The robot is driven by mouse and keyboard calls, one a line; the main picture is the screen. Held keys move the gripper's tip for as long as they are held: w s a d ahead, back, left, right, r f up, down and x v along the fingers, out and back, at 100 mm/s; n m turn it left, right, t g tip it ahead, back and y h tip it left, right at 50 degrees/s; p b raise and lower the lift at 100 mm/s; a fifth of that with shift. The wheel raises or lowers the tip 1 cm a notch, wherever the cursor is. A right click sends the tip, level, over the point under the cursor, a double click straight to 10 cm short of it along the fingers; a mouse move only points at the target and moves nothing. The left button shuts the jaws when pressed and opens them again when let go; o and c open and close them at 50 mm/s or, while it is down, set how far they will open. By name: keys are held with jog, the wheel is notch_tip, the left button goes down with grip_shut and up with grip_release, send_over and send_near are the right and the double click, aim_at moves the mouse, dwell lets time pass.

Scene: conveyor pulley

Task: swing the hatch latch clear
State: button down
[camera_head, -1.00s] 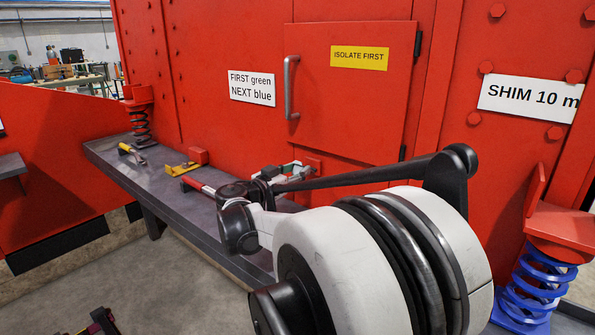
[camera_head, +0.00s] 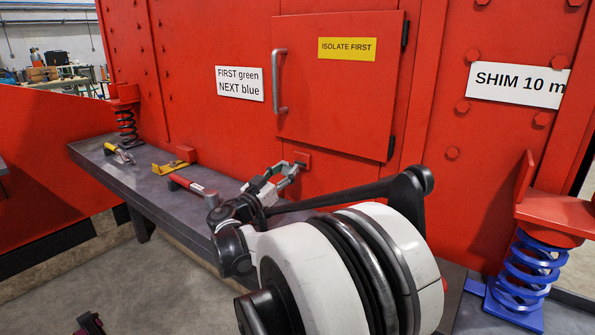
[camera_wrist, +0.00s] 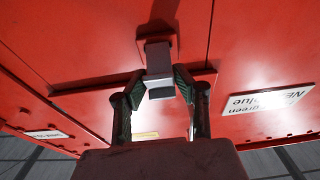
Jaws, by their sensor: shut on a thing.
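The red hatch door (camera_head: 340,95) is closed flush in the red wall, with a grey bar handle (camera_head: 279,82) on its left side and a yellow "ISOLATE FIRST" label. My gripper (camera_head: 288,171) is at the hatch's lower left in the head view. In the wrist view my gripper (camera_wrist: 157,80) has its two dark green fingers shut on the latch, one on each side. In the head view my fingers largely hide the latch.
A grey bench (camera_head: 150,187) runs along the wall under the hatch. A red-handled tool (camera_head: 190,186), a yellow bracket (camera_head: 168,168) and a yellow-handled tool (camera_head: 117,152) lie on it. A blue spring (camera_head: 528,270) stands at the right. Open floor lies in front.

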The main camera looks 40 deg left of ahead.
jog(key=c, duration=1.4)
grip_release()
jog(key=shift+o, duration=0.2)
jog(key=shift+s, duration=0.1)
jog(key=r+v, duration=0.2)
jog(key=v, duration=1.4)
jog(key=shift+s+r, duration=0.3)
jog(key=shift+s, duration=0.25)
